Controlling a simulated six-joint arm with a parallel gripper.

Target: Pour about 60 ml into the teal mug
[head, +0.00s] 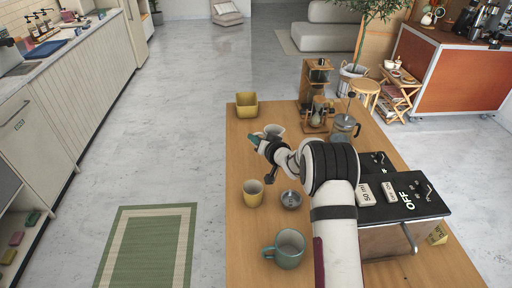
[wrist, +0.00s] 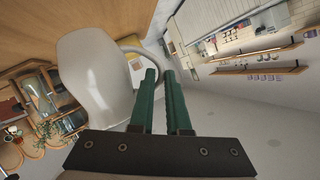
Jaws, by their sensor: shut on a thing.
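The teal mug (head: 289,250) stands upright on the wooden table near the front, its handle to the left. It looks empty, though its bottom is hard to see. My gripper (head: 257,139) is farther back over the table's left side, away from the mug. Its green fingers (wrist: 160,78) are shut on the handle of a pale grey pitcher (wrist: 92,75), which shows in the head view (head: 276,130) just behind the gripper. The pitcher's contents and exact tilt cannot be told.
A yellow cup (head: 253,193) and small grey cup (head: 291,199) stand between gripper and teal mug. A yellow square bowl (head: 246,105), wooden coffee stand (head: 313,85) and French press (head: 343,131) are at the back. A black-topped machine (head: 410,205) fills the right side.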

